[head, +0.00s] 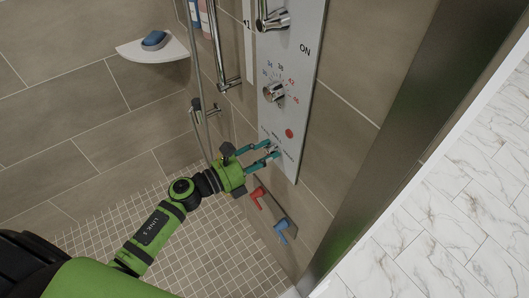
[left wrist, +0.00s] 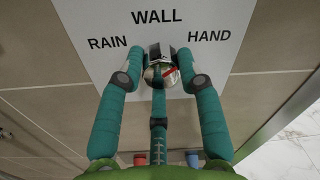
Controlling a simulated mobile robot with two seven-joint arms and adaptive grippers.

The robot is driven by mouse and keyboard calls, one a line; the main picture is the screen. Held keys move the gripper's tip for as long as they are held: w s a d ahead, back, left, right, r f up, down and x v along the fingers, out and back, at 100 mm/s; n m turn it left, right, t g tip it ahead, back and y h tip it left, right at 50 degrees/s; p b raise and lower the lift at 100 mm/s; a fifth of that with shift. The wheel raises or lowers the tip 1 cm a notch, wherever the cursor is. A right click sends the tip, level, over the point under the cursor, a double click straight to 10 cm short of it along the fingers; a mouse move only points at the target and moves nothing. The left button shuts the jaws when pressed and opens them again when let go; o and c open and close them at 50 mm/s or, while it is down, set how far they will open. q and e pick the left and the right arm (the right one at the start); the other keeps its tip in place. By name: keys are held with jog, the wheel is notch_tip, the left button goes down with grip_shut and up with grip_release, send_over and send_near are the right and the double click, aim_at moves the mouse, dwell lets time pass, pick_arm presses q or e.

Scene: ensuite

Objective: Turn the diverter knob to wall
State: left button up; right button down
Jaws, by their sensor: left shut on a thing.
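The diverter knob (left wrist: 160,72) is a small shiny round knob on the white shower panel (left wrist: 85,22). In the left wrist view the panel reads WALL above the knob, RAIN to its left and HAND to its right. In the head view the left gripper (head: 272,148) reaches the lower part of the panel and mostly hides the knob. My right gripper is not in view.
A temperature knob (head: 273,92) and an upper knob (head: 273,20) sit higher on the panel. A red lever (head: 257,197) and a blue lever (head: 282,228) are below it. A chrome rail (head: 217,50) and hose stand left; a corner shelf (head: 152,50) holds blue soap (head: 154,40).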

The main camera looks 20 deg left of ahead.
pick_arm(q)
jog(key=n, duration=0.5)
jog(key=shift+d+p, duration=0.1)
jog(key=shift+p, duration=0.3)
jog(key=n+p, duration=0.1)
jog(key=n, duration=0.4)
jog(key=shift+s+f, duration=0.1)
jog(key=shift+n, duration=0.5)
jog(key=o, duration=1.2)
jog(key=shift+c, duration=0.2)
jog(key=shift+s+a, duration=0.35)
jog(key=v, duration=1.1)
jog(key=shift+d+f, duration=0.1)
jog(key=shift+f, duration=0.15)
